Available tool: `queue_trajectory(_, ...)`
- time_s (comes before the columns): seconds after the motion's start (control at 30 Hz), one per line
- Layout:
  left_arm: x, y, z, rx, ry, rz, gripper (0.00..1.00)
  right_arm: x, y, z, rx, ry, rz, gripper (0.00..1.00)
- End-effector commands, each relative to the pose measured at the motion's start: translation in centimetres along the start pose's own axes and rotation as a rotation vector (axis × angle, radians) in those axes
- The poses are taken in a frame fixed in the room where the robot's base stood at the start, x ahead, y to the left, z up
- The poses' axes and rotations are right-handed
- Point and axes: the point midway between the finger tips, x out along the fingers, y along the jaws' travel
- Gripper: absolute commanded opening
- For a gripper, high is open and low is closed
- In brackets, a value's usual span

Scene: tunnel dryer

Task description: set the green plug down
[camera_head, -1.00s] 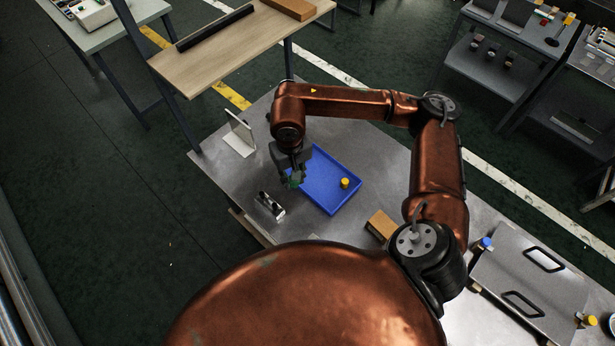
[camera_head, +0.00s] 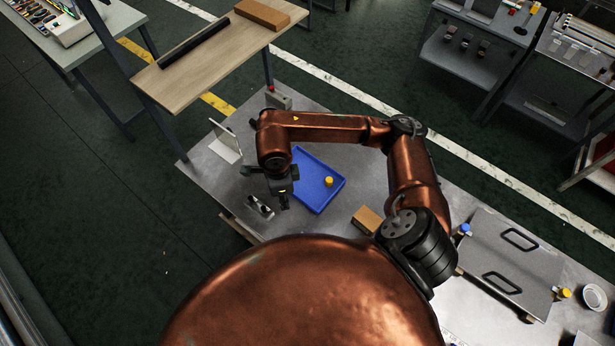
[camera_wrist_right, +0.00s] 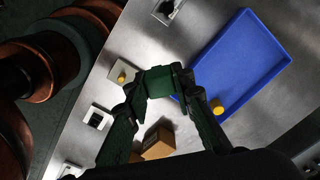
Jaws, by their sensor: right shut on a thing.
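My right gripper (camera_head: 281,196) is over the steel table, just left of the blue tray (camera_head: 337,195). In the right wrist view its fingers (camera_wrist_right: 158,90) are shut on the green plug (camera_wrist_right: 158,80), which is held between the tips. In the head view the plug is hidden or too small to tell. The blue tray (camera_wrist_right: 238,65) lies to the right of the fingers in the wrist view, with a yellow plug (camera_wrist_right: 217,108) in its corner. My left gripper is not in view.
A small metal fixture (camera_head: 260,208) stands close to the gripper. A cardboard box (camera_head: 367,220) lies right of the tray. An upright white panel (camera_head: 226,141) stands at the table's left. Steel surface between these is bare.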

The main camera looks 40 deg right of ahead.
Motion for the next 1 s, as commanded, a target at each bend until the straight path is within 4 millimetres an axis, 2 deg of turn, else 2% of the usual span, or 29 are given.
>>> queue_trajectory(0.2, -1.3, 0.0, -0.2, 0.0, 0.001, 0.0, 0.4, -0.4, 1.2, -0.2, 0.434, -0.004, 0.002, 0.0)
queue_trajectory(0.43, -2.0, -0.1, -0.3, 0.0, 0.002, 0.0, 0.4, -0.6, 2.0, -0.3, 0.778, -0.007, 0.002, 0.0)
queue_trajectory(0.67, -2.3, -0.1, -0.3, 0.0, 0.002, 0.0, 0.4, -0.3, 1.8, -1.0, 0.905, -0.006, 0.003, 0.0)
queue_trajectory(1.0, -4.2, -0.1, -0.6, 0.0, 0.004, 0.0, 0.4, 2.8, -2.3, -7.1, 0.913, 0.0, 0.002, 0.0)
